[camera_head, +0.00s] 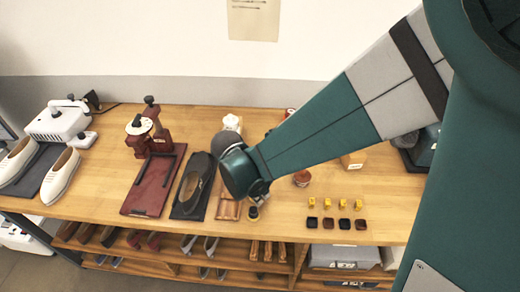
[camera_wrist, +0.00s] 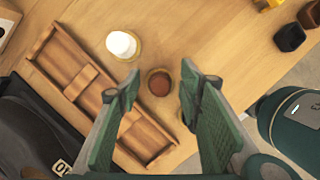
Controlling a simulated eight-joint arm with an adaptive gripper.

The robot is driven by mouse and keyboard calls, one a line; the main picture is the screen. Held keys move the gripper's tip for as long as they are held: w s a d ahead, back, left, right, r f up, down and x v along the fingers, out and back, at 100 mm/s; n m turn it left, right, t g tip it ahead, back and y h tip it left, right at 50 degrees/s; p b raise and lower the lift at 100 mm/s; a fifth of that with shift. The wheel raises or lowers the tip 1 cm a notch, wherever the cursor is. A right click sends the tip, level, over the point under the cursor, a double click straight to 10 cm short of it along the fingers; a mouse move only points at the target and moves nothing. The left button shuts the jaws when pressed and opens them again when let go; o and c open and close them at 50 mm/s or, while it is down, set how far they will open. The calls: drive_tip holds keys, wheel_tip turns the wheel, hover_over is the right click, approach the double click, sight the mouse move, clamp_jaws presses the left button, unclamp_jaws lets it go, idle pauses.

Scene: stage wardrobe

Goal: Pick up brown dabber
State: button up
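The brown dabber (camera_wrist: 159,83) has a round brown top with a tan rim around it. In the wrist view it stands on the wooden table between and just beyond my fingertips, apart from both. My gripper (camera_wrist: 160,88) is open and empty, with its green fingers to either side of the dabber's line. In the head view a small dark-topped piece with a yellowish rim, which looks like the same dabber (camera_head: 253,213), stands near the table's front edge. My gripper (camera_head: 260,194) is just above it there, partly hidden by my wrist.
A white-topped dabber (camera_wrist: 122,44) stands close by. Dark cups (camera_wrist: 289,36) sit at upper right, near the table's edge.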

idle(0.5)
drive_tip(key=c, duration=0.8)
drive_tip(key=shift+o, duration=0.2)
drive_tip(key=shift+r, duration=0.1)
drive_tip(key=shift+r+p, duration=0.95)
drive_tip(key=shift+r, duration=3.95)
